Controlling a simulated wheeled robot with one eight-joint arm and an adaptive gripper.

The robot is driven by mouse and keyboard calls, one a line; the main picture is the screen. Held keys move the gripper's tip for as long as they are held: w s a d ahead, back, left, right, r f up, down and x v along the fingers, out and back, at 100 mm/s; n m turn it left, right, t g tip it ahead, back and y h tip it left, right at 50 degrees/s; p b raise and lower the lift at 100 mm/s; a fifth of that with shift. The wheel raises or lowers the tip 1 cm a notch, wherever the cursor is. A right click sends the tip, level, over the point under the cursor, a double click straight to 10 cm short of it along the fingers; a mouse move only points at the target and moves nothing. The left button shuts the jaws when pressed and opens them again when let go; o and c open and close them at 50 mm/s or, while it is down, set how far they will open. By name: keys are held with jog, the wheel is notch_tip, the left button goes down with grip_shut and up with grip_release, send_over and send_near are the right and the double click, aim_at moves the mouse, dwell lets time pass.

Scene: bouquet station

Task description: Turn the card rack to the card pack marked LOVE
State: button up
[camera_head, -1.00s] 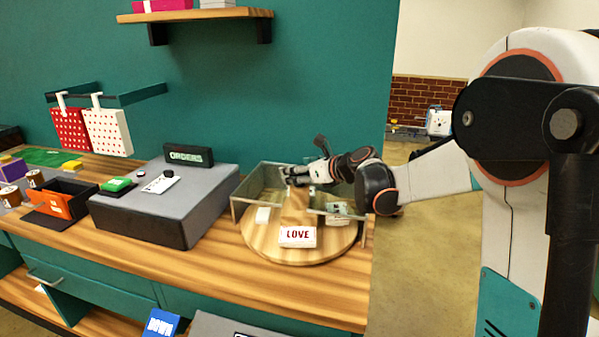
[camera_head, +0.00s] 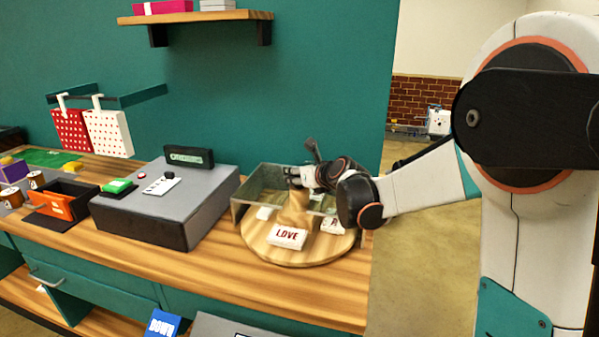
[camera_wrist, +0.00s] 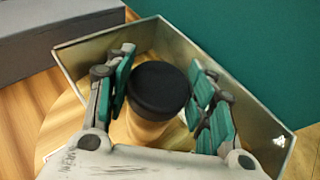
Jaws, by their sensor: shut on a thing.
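The card rack is a round wooden turntable (camera_head: 265,248) with a wooden post (camera_head: 292,208) at its middle. The LOVE pack (camera_head: 287,237) is white with red letters and lies at the front of the turntable, slightly left of the post. Another white pack (camera_head: 332,225) with partly hidden lettering lies to the right, and a third (camera_head: 264,213) at the left. My gripper (camera_head: 292,178) is at the top of the post. In the wrist view my gripper (camera_wrist: 160,95) has its teal-padded fingers on both sides of the black knob (camera_wrist: 160,88) on the post, shut on it.
A glass-like guard (camera_head: 250,187) stands around the back of the rack; its walls also show close around the fingers in the wrist view (camera_wrist: 255,120). A grey register box (camera_head: 165,215) with an ORDERS sign (camera_head: 189,156) stands to the left. The counter front (camera_head: 290,295) is clear.

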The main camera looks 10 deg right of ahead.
jog(key=o, duration=1.5)
jog(key=shift+s, duration=0.1)
jog(key=v, duration=1.2)
jog(key=shift+f, duration=0.1)
